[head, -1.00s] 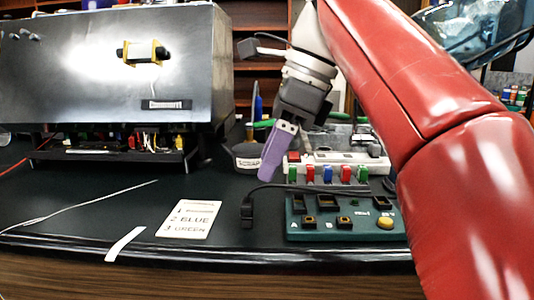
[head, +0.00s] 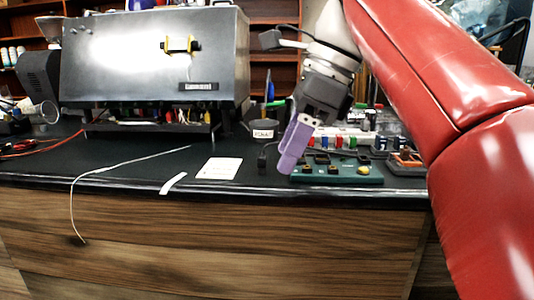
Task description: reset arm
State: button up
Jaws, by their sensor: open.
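My gripper (head: 294,155) has purple fingers and hangs from my red arm, pointing down and slightly left. It is in the right half of the head view, in front of the workbench's right part. Nothing shows between its fingers. It appears in front of the left end of a green board (head: 340,175) with dark sockets and a yellow button, and hides part of it. Whether the fingers touch anything cannot be told.
A steel brewer (head: 150,65) stands at the bench's back left. A white card (head: 219,168) and a white strip (head: 173,184) lie near the front edge. A thin cable (head: 76,205) hangs over the edge. A labelled dark cup (head: 263,132) stands behind my gripper.

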jog(key=d+f+n+t, duration=0.2)
jog(key=d+f+n, duration=0.4)
jog(key=d+f, duration=0.3)
jog(key=s+d+f+n+t+h, duration=0.1)
jog(key=s+f+n, duration=0.4)
jog(key=f, duration=0.5)
jog(key=s+d+f+n+t+h, duration=0.2)
jog(key=s+f+n, duration=0.3)
jog(key=f, duration=0.6)
jog(key=n+h, duration=0.1)
jog(key=n, duration=0.1)
jog(key=shift+f+n+h, duration=0.2)
jog(key=shift+n+h, duration=0.1)
